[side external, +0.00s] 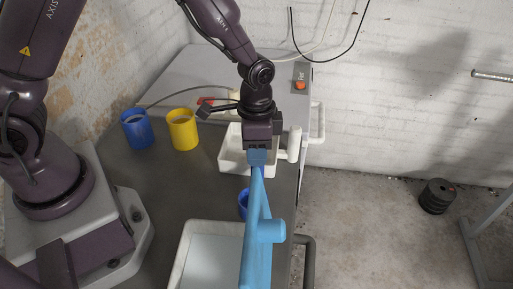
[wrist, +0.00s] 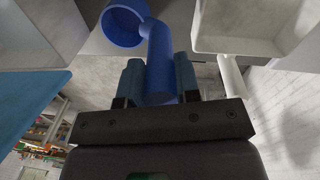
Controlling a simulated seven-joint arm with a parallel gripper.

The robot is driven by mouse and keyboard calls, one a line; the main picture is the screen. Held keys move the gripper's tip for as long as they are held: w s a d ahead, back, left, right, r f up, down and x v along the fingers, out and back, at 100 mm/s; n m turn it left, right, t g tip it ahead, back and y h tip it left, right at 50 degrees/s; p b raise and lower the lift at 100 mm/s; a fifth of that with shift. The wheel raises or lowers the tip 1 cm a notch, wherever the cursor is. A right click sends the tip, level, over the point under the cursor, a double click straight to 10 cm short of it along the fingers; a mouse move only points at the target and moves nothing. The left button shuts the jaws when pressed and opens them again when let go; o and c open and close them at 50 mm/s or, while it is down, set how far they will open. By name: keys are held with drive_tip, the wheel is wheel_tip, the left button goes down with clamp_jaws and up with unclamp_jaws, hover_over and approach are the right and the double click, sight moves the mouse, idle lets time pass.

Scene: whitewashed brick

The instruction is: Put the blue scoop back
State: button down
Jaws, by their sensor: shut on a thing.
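The dark blue scoop (wrist: 160,65) has a round bowl (wrist: 124,22) and a thick handle. In the wrist view the handle lies between both fingers of my gripper (wrist: 160,82), which is shut on it, with the bowl up and to the left. In the side external view my gripper (side external: 257,158) is above the worktop's right part. Part of a dark blue round thing, apparently the scoop bowl (side external: 243,203), shows below it. A light blue post with a short peg (side external: 270,231) stands in the foreground and hides most of the scoop and fingertips.
A blue cup (side external: 137,130) and a yellow cup (side external: 183,131) stand at the left. A white bin (side external: 232,165) is just behind my gripper. A white-rimmed tray (side external: 188,238) is at the front. The dark worktop (side external: 165,180) is bare between the cups and tray.

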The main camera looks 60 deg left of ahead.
drive_tip(key=shift+f, duration=0.1)
drive_tip(key=c, duration=0.8)
unclamp_jaws()
drive_tip(key=r, duration=1)
drive_tip(key=shift+w+a+r, duration=0.2)
drive_tip(key=shift+a+r, duration=0.15)
drive_tip(key=shift+r, duration=0.05)
drive_tip(key=shift+s+a+r, duration=0.1)
drive_tip(key=shift+a+r, duration=0.05)
drive_tip(key=shift+r, duration=0.8)
drive_tip(key=s+a+r+n+t, duration=0.2)
drive_tip(key=s+r, duration=0.2)
drive_tip(key=s, duration=0.1)
drive_tip(key=s+a+r+n+t, duration=0.2)
drive_tip(key=s+r, duration=0.1)
drive_tip(key=s, duration=0.2)
drive_tip(key=s+a+r+n+t, duration=0.2)
drive_tip(key=s+a+r, duration=0.1)
drive_tip(key=s+r, duration=0.1)
drive_tip(key=shift+s+r+n+y, duration=0.15)
drive_tip(key=shift+s+n, duration=0.05)
drive_tip(key=shift+s, duration=0.25)
drive_tip(key=shift+s+r+n+y, duration=0.15)
drive_tip(key=shift+s+n, duration=0.05)
drive_tip(key=shift+s, duration=0.25)
